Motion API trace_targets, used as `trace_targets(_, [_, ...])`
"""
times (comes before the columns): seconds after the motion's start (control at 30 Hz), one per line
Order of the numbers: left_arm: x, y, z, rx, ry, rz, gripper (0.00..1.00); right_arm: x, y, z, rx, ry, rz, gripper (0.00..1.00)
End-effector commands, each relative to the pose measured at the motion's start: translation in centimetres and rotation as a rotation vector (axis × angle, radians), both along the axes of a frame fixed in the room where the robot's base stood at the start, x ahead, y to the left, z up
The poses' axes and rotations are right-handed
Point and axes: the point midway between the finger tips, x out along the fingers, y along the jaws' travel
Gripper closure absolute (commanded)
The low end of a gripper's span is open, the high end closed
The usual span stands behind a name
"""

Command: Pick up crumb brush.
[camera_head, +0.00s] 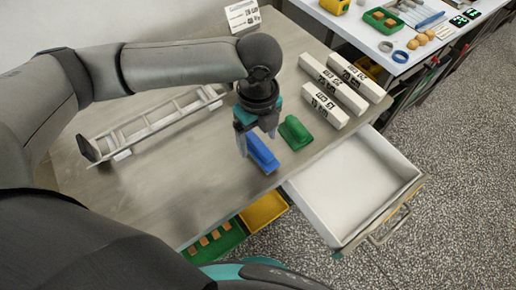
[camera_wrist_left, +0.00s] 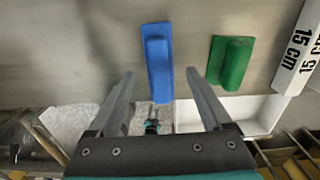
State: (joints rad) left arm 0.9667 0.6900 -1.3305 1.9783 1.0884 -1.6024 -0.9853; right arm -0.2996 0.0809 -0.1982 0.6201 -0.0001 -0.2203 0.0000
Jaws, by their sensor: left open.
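Two brush-like pieces with raised grips lie on the grey-brown table (camera_head: 190,190): a blue one (camera_head: 262,154) and a green one (camera_head: 295,132) to its right. I cannot tell by look which is the crumb brush. The wrist view also shows the blue piece (camera_wrist_left: 158,62) and the green piece (camera_wrist_left: 230,62). My left gripper (camera_head: 256,142) is open, pointing down over the blue piece, with nothing seen between its fingers. In the wrist view the blue piece lies between the lines of the open fingers (camera_wrist_left: 159,76). My right gripper is not in view.
White marked blocks (camera_head: 325,104) lie right of the green piece. An open, empty white drawer (camera_head: 355,185) juts from the table's front edge. A long metal frame (camera_head: 150,125) lies at left. Yellow (camera_head: 264,211) and green (camera_head: 215,246) bins sit below the edge.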

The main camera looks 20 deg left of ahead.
Motion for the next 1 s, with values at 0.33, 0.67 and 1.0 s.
trace_targets(0.33, [-0.1, 0.0, -2.5, -0.001, -0.001, -0.002, 0.18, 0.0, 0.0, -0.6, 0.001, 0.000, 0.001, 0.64])
trace_targets(0.67, [0.0, 0.0, -2.4, 0.000, -0.001, -0.001, 0.50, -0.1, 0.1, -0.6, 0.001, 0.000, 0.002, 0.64])
trace_targets(1.0, [0.0, 0.0, -2.4, 0.000, -0.001, -0.001, 0.88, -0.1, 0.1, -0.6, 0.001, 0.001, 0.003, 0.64])
